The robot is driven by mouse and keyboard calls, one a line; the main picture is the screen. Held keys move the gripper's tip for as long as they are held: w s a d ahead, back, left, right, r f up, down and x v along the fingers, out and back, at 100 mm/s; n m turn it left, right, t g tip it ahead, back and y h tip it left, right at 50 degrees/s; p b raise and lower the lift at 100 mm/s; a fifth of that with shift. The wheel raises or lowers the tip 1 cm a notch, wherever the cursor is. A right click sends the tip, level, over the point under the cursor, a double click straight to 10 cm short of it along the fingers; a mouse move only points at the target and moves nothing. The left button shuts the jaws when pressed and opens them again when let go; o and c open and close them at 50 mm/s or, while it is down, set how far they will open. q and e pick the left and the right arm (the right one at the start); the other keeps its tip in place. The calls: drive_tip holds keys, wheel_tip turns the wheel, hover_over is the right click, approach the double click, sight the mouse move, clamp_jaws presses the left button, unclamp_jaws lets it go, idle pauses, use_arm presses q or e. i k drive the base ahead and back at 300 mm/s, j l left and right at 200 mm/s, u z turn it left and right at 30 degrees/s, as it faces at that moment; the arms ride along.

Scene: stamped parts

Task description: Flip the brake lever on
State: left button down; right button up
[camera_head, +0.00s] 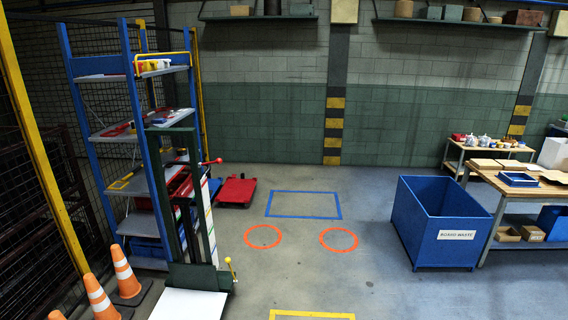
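A dark green upright stand (185,205) with a white base plate (188,304) stands at the lower left. A short lever with a yellow knob (230,262) sticks up at the right of its foot. A lever with a red ball end (216,161) reaches out to the right higher up on the stand. No label shows which of them is the brake lever, and I cannot tell whether either is on or off. Neither of my grippers is in view.
A blue shelf rack (105,76) stands behind the stand, with orange cones (124,274) to its left. A red low cart (237,190) is beyond. A blue waste bin (440,222) and a workbench (505,181) are at right. The marked middle floor is clear.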

sight(227, 260)
drive_tip(key=i+u, duration=0.1)
drive_tip(key=i, duration=0.65)
drive_tip(key=i+u, duration=0.1)
drive_tip(key=i, duration=0.6)
drive_tip(key=i+l+u, duration=0.1)
drive_tip(key=i, duration=1.05)
drive_tip(key=z, duration=0.15)
